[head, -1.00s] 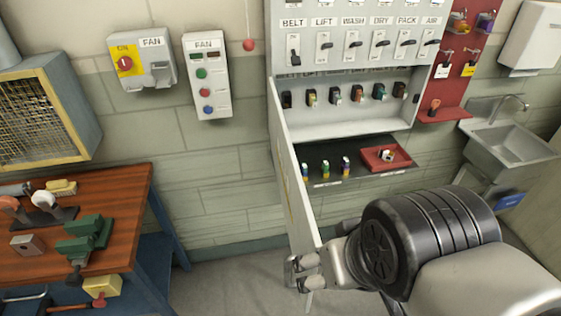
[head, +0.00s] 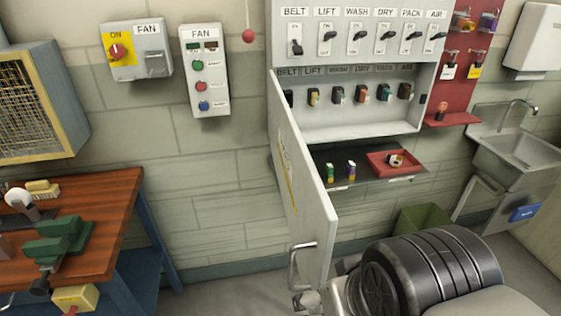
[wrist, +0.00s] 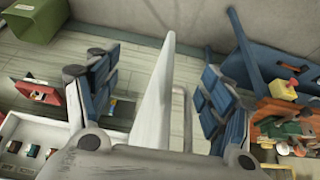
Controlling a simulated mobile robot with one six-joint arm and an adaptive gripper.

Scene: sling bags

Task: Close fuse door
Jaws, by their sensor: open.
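The fuse door (head: 300,175) is a white panel hinged at the left of the fuse compartment (head: 352,125). It stands open, jutting out toward me, with its outer face partly seen. A bar handle (head: 295,268) is on its outer face near the free edge. In the wrist view the door (wrist: 152,105) shows as a pale upright slab between my blue-padded fingers, with the handle (wrist: 181,110) on its right. My gripper (wrist: 155,75) is open around the door, with visible gaps on both sides. In the head view my gripper (head: 308,300) is low by the door's bottom corner, mostly hidden.
A dark shelf (head: 320,158) with small fuses and a red tray (head: 380,168) is under the compartment. A wooden workbench (head: 110,215) stands left, a sink (head: 515,150) right. A green bin (head: 425,220) stands on the floor behind my arm.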

